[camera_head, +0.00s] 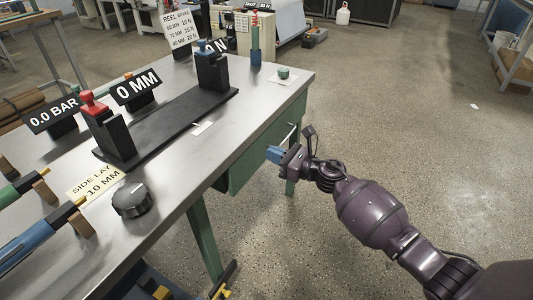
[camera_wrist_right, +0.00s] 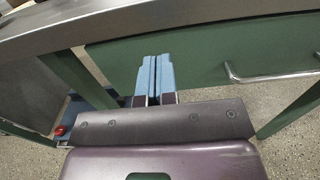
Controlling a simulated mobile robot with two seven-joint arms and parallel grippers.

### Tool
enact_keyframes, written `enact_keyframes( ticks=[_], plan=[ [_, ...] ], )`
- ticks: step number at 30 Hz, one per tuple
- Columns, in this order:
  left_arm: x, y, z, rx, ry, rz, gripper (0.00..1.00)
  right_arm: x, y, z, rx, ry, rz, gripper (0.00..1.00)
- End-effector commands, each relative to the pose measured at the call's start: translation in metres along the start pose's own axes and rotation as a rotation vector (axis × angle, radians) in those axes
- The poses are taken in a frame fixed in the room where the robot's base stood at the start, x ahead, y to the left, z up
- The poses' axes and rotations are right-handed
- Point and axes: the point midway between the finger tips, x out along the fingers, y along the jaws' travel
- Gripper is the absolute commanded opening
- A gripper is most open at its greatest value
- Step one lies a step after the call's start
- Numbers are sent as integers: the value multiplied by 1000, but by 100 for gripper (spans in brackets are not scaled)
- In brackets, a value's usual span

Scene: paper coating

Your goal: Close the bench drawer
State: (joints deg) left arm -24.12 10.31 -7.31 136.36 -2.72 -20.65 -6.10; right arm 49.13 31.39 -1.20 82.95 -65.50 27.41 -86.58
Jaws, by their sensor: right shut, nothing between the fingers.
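The bench drawer has a green front (camera_head: 240,172) under the right edge of the grey bench top. In the right wrist view the drawer front (camera_wrist_right: 215,55) fills the upper middle, just below the bench edge. Its metal bar handle (camera_wrist_right: 270,76) is to the right of my fingers. I cannot tell whether any gap remains between drawer and bench. My right gripper (camera_head: 273,154) has blue fingers, shut and empty, pointing at the drawer front. The fingers also show in the wrist view (camera_wrist_right: 155,78); whether they touch the front is unclear. My left gripper is not in view.
The bench top (camera_head: 225,130) carries a black rail with red-topped (camera_head: 94,103) and blue-topped blocks, label signs, a black knob (camera_head: 131,200) and a green button (camera_head: 283,73). A green bench leg (camera_head: 204,240) stands below. The speckled floor to the right is clear.

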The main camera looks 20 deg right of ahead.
Motion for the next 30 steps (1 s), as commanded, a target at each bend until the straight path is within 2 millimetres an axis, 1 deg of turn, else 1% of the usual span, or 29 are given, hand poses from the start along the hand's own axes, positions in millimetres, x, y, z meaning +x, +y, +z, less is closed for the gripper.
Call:
enact_keyframes(
  ticks=[1,9,12,15,21,30],
  plan=[
    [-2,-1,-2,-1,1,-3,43,-12,0,1,-2,1,-1,0],
    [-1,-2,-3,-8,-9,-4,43,-62,0,1,-2,1,-1,0],
    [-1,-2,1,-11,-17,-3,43,-76,0,1,-1,2,-1,0],
    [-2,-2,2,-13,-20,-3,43,-86,0,1,-1,1,0,0],
    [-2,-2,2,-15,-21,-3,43,-94,0,0,-1,2,0,0],
    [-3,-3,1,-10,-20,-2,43,-94,0,-1,-1,3,0,0]
  ],
)
